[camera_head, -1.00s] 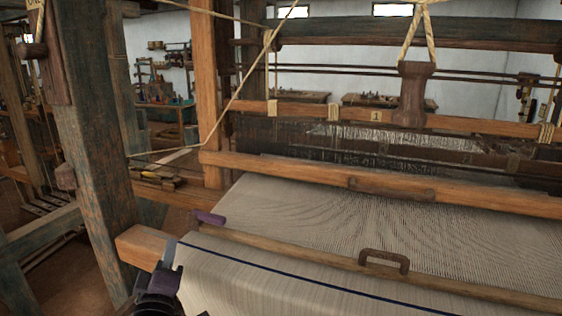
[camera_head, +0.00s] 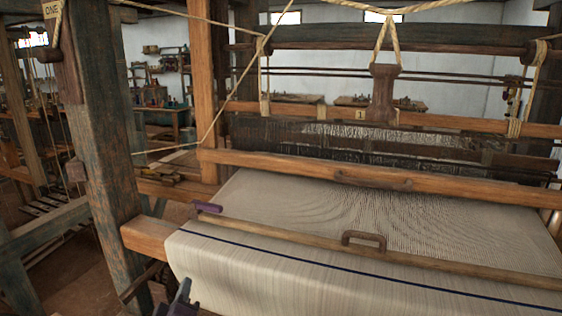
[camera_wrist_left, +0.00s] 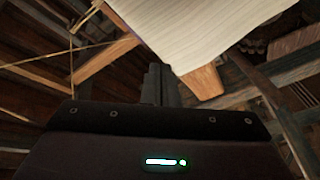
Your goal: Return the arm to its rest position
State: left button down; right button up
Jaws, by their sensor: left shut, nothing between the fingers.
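My left gripper (camera_head: 181,296) shows at the bottom edge of the head view, to the left of the woven cloth (camera_head: 240,268) and below the end of the wooden front beam (camera_head: 148,238). It is shut and empty. In the left wrist view its dark fingers (camera_wrist_left: 156,84) are together, with the pale cloth (camera_wrist_left: 205,30) and the beam end (camera_wrist_left: 203,82) beyond them. My right gripper is not in view.
A thick upright post (camera_head: 103,150) stands left of the cloth. A wooden bar with a handle (camera_head: 364,240) lies across the cloth. The batten (camera_head: 350,172) and a hanging cord (camera_head: 240,85) are farther back. Open floor shows at lower left.

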pick_arm(q)
jog(key=s+d+f+m+g+h, duration=0.1)
jog(key=s+d+f+m+g, duration=0.15)
jog(key=f, duration=0.95)
jog(key=s+d+f+m+g+h, duration=0.1)
jog(key=s+f+m+g, duration=0.15)
jog(key=f, duration=1.05)
jog(key=s+f+m+g, duration=0.1)
jog(key=s+f+g, duration=0.1)
jog(key=s+f, duration=0.45)
jog(key=s+f+m+g, duration=0.2)
jog(key=s+f, duration=0.1)
jog(key=f, duration=0.6)
jog(key=s+a+f+m+g, duration=0.1)
jog(key=s+f+m+g, duration=0.1)
jog(key=s+f, duration=0.4)
jog(key=s+a+f+m+g, duration=0.2)
jog(key=s+f+g, duration=0.2)
jog(key=s, duration=1.3)
jog(key=s+a+f+m+g+y, duration=0.1)
jog(key=s+a+f+g, duration=0.1)
jog(key=s+f, duration=0.7)
jog(key=s, duration=0.3)
jog(key=shift+f+m+g, duration=0.3)
jog(key=shift+m+g, duration=0.1)
jog(key=shift+w+d, duration=0.1)
